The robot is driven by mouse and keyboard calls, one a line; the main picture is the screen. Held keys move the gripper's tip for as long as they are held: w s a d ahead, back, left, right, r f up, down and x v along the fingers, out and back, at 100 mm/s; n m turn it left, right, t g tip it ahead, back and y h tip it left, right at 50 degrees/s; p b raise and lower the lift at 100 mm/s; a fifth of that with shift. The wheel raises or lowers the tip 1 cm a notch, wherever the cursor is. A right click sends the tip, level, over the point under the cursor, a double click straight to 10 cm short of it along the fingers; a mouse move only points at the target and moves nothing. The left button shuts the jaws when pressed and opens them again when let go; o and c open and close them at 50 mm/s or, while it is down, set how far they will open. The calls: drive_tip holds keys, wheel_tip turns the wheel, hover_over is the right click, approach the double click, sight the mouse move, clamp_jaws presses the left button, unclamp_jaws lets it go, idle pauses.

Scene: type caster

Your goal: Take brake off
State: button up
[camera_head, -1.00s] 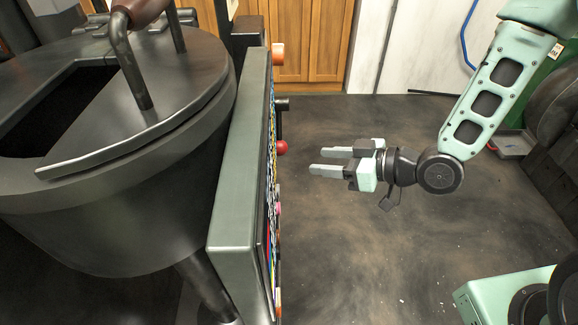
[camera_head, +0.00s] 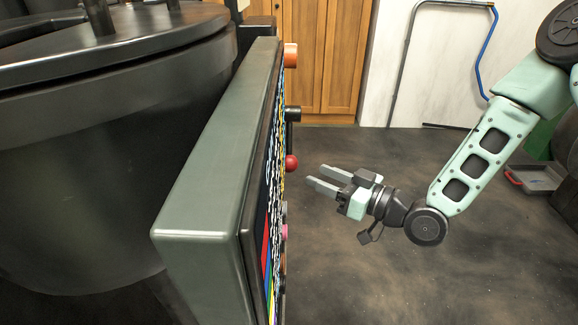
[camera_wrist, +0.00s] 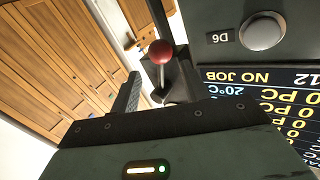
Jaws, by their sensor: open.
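A red ball knob (camera_head: 291,162) sticks out from the right face of the control panel (camera_head: 196,165), which is seen nearly edge-on in the head view. In the wrist view the red knob (camera_wrist: 160,52) tops a short lever at the panel's edge. My gripper (camera_head: 315,175) is open and empty, a short gap to the right of the panel and slightly below the knob. Its two grey fingers point left toward the panel. In the wrist view a dark finger (camera_wrist: 128,95) lies left of the lever. No label names the brake.
A round silver button (camera_wrist: 263,32) marked D6 and a display (camera_wrist: 275,105) with upside-down text are beside the lever. An orange knob (camera_head: 290,56) and a black knob (camera_head: 292,114) sit higher on the panel. A large dark pot (camera_head: 80,180) stands left. Floor is open below my gripper.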

sight(289, 164)
drive_tip(key=b+x, duration=0.1)
drive_tip(key=x, duration=0.8)
drive_tip(key=shift+a+b, duration=0.15)
drive_tip(key=shift+b, duration=0.15)
drive_tip(key=shift+c, duration=0.3)
clamp_jaws()
drive_tip(key=shift+w+f, duration=0.1)
drive_tip(key=shift+f, duration=0.05)
